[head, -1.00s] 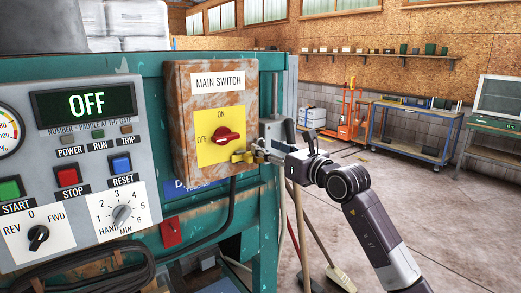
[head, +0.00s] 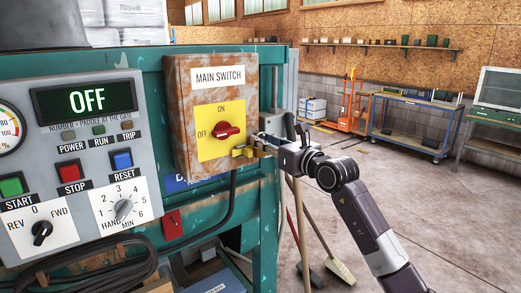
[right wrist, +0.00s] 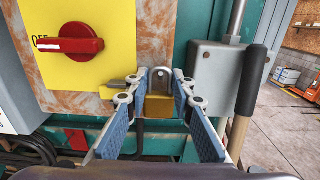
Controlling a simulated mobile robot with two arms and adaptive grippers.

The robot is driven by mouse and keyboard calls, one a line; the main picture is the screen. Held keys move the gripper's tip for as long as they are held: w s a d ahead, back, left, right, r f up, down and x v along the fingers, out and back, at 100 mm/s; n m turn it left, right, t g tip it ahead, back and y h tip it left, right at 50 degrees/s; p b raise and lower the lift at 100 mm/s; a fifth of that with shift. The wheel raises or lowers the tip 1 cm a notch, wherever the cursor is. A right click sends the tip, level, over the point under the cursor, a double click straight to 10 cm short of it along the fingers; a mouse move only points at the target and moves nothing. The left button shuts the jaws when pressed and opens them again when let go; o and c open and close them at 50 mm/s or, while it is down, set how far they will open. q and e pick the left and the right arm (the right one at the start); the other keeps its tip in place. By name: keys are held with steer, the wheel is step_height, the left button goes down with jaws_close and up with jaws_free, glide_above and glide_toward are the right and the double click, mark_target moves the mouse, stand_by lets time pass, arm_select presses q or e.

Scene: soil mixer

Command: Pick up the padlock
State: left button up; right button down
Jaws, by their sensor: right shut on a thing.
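The padlock (right wrist: 159,106) has a brass-yellow body and a grey metal shackle on top. It is in the right wrist view, in front of the rusty main switch box. My right gripper (right wrist: 160,93) is shut on it, one blue-padded finger on each side of the body. In the head view the right gripper (head: 265,145) is at the lower right edge of the switch box. The padlock is small there and partly hidden by the fingers. A yellow tab (right wrist: 118,92) on the box is just left of the padlock; I cannot tell whether they touch. My left gripper is not in view.
The red rotary handle (right wrist: 68,46) on the yellow plate is close to the left finger. Broom handles (head: 297,220) stand below my right arm. The floor at right is open.

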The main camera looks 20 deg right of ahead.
steer(key=shift+r, duration=0.15)
steer(key=shift+r+b, duration=0.4)
steer(key=shift+b, duration=0.1)
steer(key=b+v, duration=0.8)
steer(key=v, duration=1)
steer(key=shift+r, duration=0.3)
